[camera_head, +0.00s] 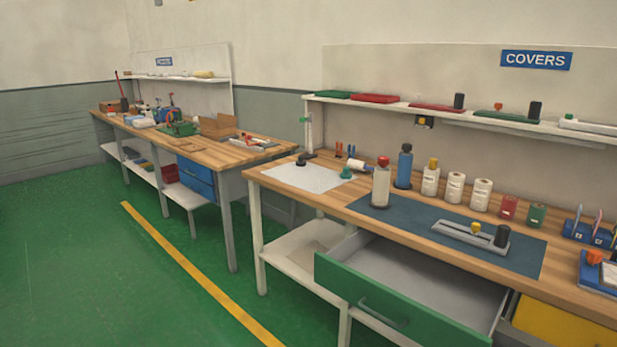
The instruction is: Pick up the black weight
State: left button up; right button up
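Several black objects show, and I cannot tell for sure which is the weight. A short black cylinder (502,236) stands at the right end of a grey metal bar (462,238), which lies on the dark blue mat (400,220) and also bears a yellow knob. A small black knob-like piece (301,161) sits on the white sheet (292,176) at the left of the near bench. Two more black cylinders stand on the wall shelf, one mid-shelf (459,100) and one farther right (535,110). Neither of my grippers is in view.
The wooden bench (330,202) has an open green-fronted drawer (390,300) jutting out below the mat. Several bottles and white containers (430,178) stand behind the mat. A second bench (225,152) is at the left. The green floor at left is clear.

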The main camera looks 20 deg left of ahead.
aim_at(300, 162)
jog(key=i+j, duration=0.25)
jog(key=i+j+z, duration=0.1)
jog(key=i+j, duration=0.15)
jog(key=j, duration=0.2)
jog(key=i+j, duration=0.25)
jog(key=i+j+z, duration=0.1)
jog(key=j, duration=0.4)
jog(key=i+j, duration=0.55)
jog(key=j, duration=0.2)
jog(key=i+z, duration=0.05)
